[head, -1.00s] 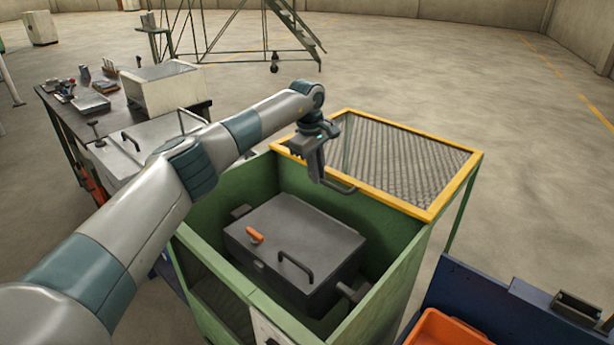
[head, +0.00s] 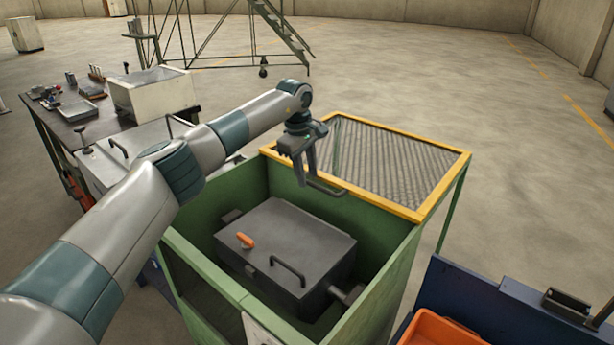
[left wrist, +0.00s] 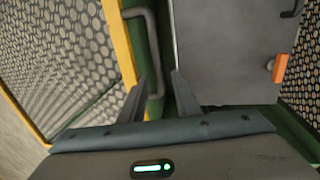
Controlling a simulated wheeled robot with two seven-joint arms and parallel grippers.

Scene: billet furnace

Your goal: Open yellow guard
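The yellow guard (head: 440,190) is a yellow frame filled with grey mesh. It lies folded back, roughly level, beyond the far edge of the green box (head: 385,275), whose top is open. Its grey bar handle (head: 328,189) sits on the edge nearest the box and also shows in the left wrist view (left wrist: 154,45). My left gripper (head: 305,182) is just above the handle's left end, fingers apart. In the left wrist view the open fingers (left wrist: 160,76) point past the handle, whose lower end shows between them. My right gripper is out of view.
Inside the box is a dark grey lidded unit (head: 310,245) with an orange latch (head: 245,241) and black handle. A blue bench (head: 470,290) with an orange bin (head: 440,328) stands at right. A cluttered table (head: 60,130) is at left.

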